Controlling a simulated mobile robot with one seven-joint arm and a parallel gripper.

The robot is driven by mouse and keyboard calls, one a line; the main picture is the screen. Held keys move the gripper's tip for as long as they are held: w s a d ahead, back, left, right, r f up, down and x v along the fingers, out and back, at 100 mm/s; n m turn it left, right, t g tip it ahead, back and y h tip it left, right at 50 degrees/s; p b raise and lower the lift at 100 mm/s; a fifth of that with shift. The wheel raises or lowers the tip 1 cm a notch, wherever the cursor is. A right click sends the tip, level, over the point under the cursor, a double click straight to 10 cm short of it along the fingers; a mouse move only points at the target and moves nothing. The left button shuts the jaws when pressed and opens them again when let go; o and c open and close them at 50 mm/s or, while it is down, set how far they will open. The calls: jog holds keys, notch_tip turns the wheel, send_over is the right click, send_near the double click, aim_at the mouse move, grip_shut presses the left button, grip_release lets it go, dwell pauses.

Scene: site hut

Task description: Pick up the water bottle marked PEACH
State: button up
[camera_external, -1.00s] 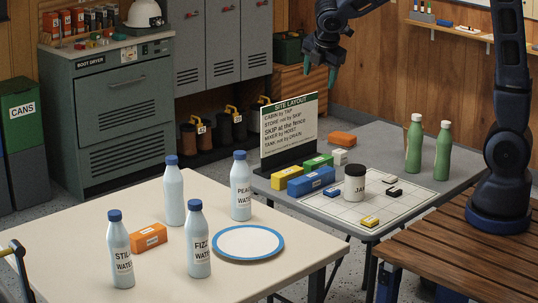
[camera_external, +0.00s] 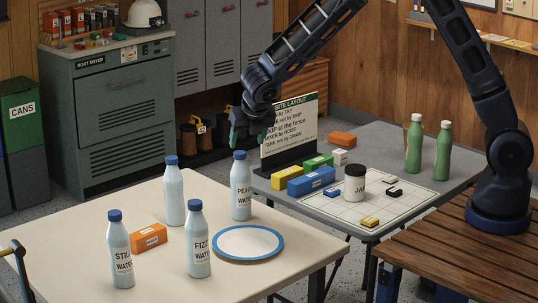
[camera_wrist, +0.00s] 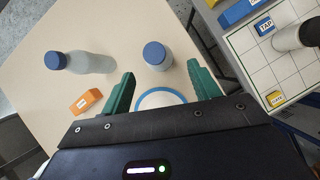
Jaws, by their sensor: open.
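The PEACH water bottle (camera_external: 241,200), pale blue with a blue cap, stands upright on the cream table, behind the plate. My gripper (camera_external: 248,138) is open and empty above it, with clear space between the green fingertips and the cap. In the wrist view a blue-capped bottle (camera_wrist: 157,60), which by its place is the PEACH one, shows just beyond the gap between my open fingers (camera_wrist: 160,76). Its label is not readable there. Similar bottles nearby are the FIZZ bottle (camera_external: 199,255), the STILL bottle (camera_external: 121,262) and one with no label showing (camera_external: 173,200).
A blue-rimmed plate (camera_external: 248,243) lies in front of the PEACH bottle. An orange block (camera_external: 149,238) lies among the other bottles. The grey table (camera_external: 398,222) to the right holds a sign board (camera_external: 290,130), colored blocks, a jar (camera_external: 355,185) and green bottles (camera_external: 414,145).

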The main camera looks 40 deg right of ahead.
aim_at(240, 153)
jog(key=x, duration=0.4)
jog(key=shift+w+f, duration=0.1)
jog(key=shift+f, duration=0.05)
jog(key=shift+w+a+x, duration=0.15)
jog(key=shift+x, duration=1.2)
jog(key=shift+w+a+x, duration=0.1)
jog(key=shift+w+x, duration=0.05)
jog(key=shift+x, duration=1.2)
grip_shut()
